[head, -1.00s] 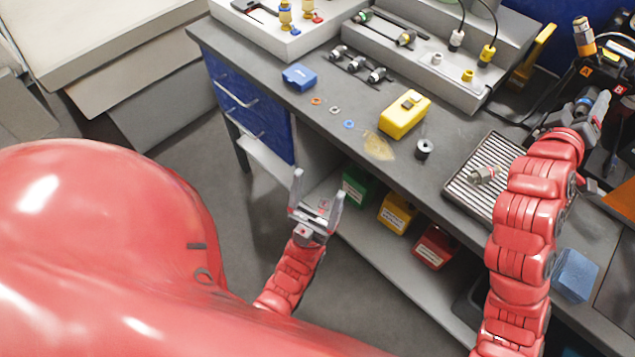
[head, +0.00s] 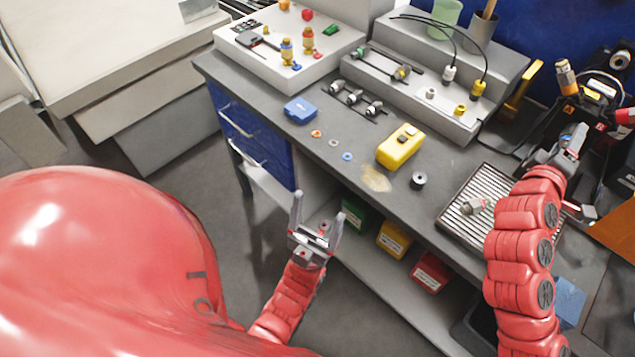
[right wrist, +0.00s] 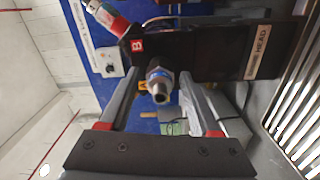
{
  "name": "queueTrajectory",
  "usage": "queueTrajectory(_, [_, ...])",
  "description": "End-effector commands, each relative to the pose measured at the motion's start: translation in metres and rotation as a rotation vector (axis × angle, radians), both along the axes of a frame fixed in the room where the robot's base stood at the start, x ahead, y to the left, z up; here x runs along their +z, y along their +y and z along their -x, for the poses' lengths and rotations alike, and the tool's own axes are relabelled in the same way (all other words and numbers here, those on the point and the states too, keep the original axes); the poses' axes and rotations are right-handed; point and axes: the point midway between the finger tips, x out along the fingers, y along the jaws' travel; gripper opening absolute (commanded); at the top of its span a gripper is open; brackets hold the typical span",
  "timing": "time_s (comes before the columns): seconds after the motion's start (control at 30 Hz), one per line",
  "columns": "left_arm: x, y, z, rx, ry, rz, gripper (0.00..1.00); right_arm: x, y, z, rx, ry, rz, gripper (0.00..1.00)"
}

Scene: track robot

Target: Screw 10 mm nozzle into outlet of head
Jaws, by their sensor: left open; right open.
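The black head (right wrist: 215,52), labelled HEAD, fills the upper right of the right wrist view. A metal fitting with a blue band (right wrist: 160,84) points out from it toward the camera. I cannot tell whether this is the bare outlet or a nozzle on it. My right gripper (right wrist: 153,80) is open, one finger on each side of the fitting, with visible gaps. In the head view the right gripper (head: 574,142) is beside the black equipment at the right. Several metal fittings (head: 354,97) lie in a row on the bench. My left gripper (head: 318,206) is open and empty before the bench.
Another metal fitting (head: 475,206) lies on the slatted tray (head: 458,224). A yellow case (head: 400,147), a blue box (head: 300,110), small rings and a dark cylinder (head: 418,180) are on the bench. Coloured bins (head: 394,240) stand on the shelf below. Cables run near the black equipment.

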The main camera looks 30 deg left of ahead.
Motion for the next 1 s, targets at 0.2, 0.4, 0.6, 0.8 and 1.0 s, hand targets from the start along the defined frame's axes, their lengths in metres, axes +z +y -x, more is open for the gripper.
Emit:
queueTrajectory(0.2, [0.018, 0.0, 0.0, 0.0, 0.0, 0.0, 0.81, 0.002, 0.001, 0.0, 0.0, 0.045, 0.144, 0.64])
queueTrajectory(0.4, [0.032, 0.0, 0.0, 0.0, 0.0, 0.0, 0.81, 0.003, 0.0, 0.0, -0.002, 0.084, 0.286, 0.64])
queueTrajectory(0.6, [0.045, 0.0, 0.0, 0.0, 0.0, 0.0, 0.81, 0.002, 0.0, 0.0, 0.0, 0.128, 0.436, 0.64])
queueTrajectory(0.8, [0.058, 0.0, 0.0, 0.0, 0.0, 0.0, 0.81, 0.003, 0.001, 0.0, 0.003, 0.163, 0.565, 0.64])
queueTrajectory(1.0, [0.063, 0.0, 0.0, 0.0, 0.0, 0.0, 0.81, 0.001, 0.0, 0.0, 0.001, 0.184, 0.639, 0.64])
